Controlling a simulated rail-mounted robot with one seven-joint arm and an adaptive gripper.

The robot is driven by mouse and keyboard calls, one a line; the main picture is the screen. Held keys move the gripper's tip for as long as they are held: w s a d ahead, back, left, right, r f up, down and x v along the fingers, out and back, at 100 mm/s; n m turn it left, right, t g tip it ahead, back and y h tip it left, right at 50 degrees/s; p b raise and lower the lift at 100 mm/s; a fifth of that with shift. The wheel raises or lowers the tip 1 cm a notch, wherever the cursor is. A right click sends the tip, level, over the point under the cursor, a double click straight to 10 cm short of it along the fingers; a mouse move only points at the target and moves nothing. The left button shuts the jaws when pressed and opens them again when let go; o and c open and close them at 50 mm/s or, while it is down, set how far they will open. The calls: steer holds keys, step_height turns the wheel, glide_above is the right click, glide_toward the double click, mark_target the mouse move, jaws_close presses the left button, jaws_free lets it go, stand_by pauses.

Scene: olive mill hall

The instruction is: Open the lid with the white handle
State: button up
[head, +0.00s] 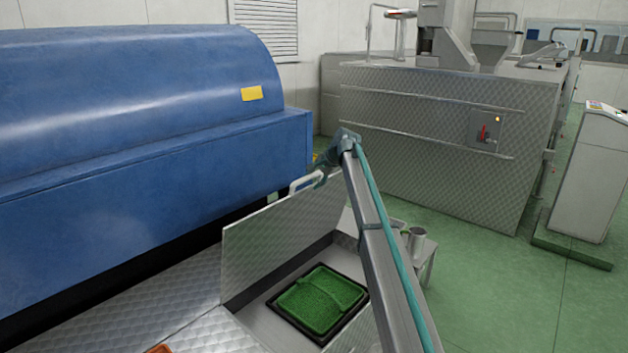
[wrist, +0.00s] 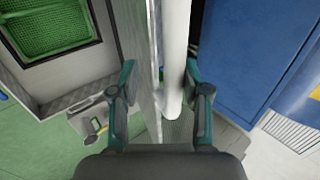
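The lid (head: 275,240) is a patterned metal plate. It stands steeply raised beside an opening in the metal-topped housing, below the blue machine. Its white handle (head: 303,183) is near the top edge, on the side facing the blue machine. My gripper (head: 322,172) is at the handle, partly hidden by my arm in the head view. In the wrist view, my gripper (wrist: 160,80) has its fingers well apart. The white handle (wrist: 174,50) runs between them, close to the right finger, with the lid (wrist: 138,50) near the left finger. Firm contact cannot be made out.
A green textured pad in a black tray (head: 352,318) lies in the opening. The blue machine (head: 140,130) stands close behind the lid. A small metal stand with cups (head: 416,240) is right of my arm.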

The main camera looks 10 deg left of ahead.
steer(key=v, duration=1.2)
